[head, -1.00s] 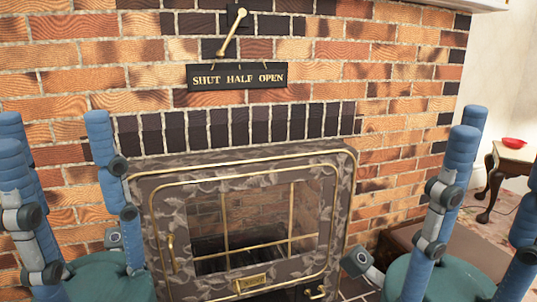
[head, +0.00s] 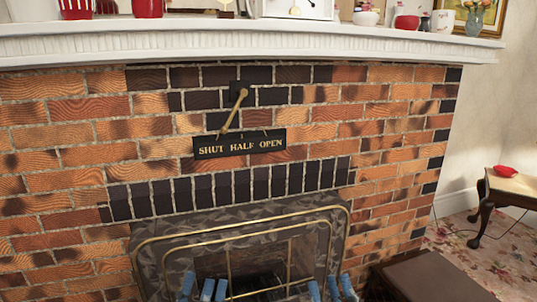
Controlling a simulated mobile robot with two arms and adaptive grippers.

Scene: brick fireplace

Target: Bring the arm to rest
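My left gripper (head: 204,289) shows at the bottom edge as several separate blue fingertips. My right gripper (head: 331,289) shows the same way, a little further right. The fingertips of each stand apart with gaps between them, nothing visible in them. Their palms and both arms are below the picture. Both appear in front of the lower part of the patterned fireplace front (head: 240,215); I cannot tell whether they touch it.
A brass lever (head: 233,112) slants down-left above the "SHUT HALF OPEN" sign (head: 239,143). A white mantel (head: 250,42) crosses the top, carrying ornaments. A brown box-like piece (head: 430,278) stands at bottom right. A small table (head: 515,188) with a red dish (head: 506,171) stands far right.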

